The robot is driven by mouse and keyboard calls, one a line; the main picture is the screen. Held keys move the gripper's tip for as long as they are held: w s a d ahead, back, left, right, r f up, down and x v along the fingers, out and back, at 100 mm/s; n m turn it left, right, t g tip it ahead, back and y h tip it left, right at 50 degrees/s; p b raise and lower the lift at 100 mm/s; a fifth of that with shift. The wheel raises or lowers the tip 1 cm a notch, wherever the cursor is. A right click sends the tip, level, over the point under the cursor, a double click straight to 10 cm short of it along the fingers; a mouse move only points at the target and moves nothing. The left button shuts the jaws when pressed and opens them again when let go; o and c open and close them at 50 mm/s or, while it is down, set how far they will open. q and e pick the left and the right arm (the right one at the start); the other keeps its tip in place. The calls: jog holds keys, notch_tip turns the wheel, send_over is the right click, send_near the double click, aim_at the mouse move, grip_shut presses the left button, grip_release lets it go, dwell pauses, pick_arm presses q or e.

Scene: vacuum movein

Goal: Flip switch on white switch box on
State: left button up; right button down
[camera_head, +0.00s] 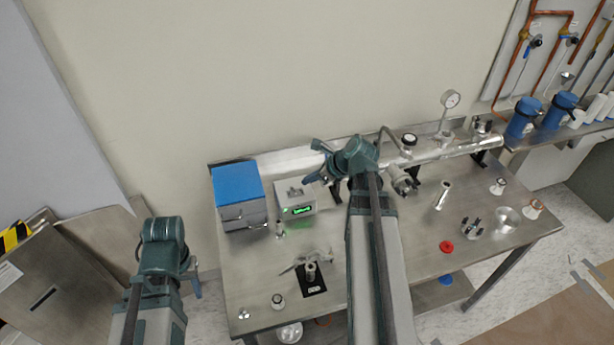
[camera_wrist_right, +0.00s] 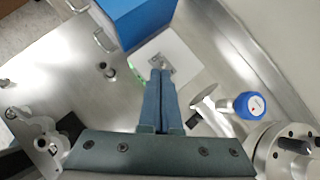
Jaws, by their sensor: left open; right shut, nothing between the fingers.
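The white switch box (camera_head: 291,193) stands at the back left of the steel table, beside the blue-topped box, with a lit green display on its front. In the right wrist view the white box (camera_wrist_right: 184,53) lies beyond my fingers, with a small metal switch plate (camera_wrist_right: 161,62) on its top. My right gripper (camera_head: 308,181) is shut and empty. In the right wrist view its fingertips (camera_wrist_right: 161,73) overlap the near edge of the switch plate; whether they touch it I cannot tell. My left gripper (camera_head: 193,279) is open and empty, left of the table.
The blue-topped box (camera_head: 238,180) stands close on the left of the switch box. A long metal tube (camera_head: 440,153) with fittings runs along the back, right of my right arm. A blue round knob (camera_wrist_right: 250,105) is right of my fingers. A red ring (camera_head: 446,247) lies at front right.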

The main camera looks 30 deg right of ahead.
pick_arm(q)
jog(key=r+p, duration=0.1)
jog(key=r, duration=0.1)
jog(key=r+p, duration=0.1)
jog(key=shift+s+d+r+p, duration=0.25)
jog(key=shift+d+r+p, duration=0.05)
jog(key=shift+d+r, duration=0.05)
pick_arm(e)
jog(key=v, duration=0.4)
jog(key=shift+s+a+r, duration=0.1)
jog(key=shift+a+r, duration=0.15)
jog(key=shift+r, duration=0.15)
jog(key=s+a+f+n+g+h, duration=0.1)
jog(key=s+a+n, duration=0.3)
jog(key=a+n, duration=0.5)
jog(key=s+a+f+n+g+h, duration=0.2)
jog(key=s+a+n+g, duration=0.1)
jog(key=a+n, duration=0.7)
jog(key=s+a+f+n+g+h, duration=0.2)
jog(key=s+a+n+g, duration=0.1)
jog(key=a+n, duration=0.7)
jog(key=s+n, duration=0.1)
jog(key=n, duration=0.3)
jog(key=shift+s+a+f+g, duration=0.15)
jog(key=shift+s+a+g, duration=0.05)
jog(key=shift+s+g, duration=0.15)
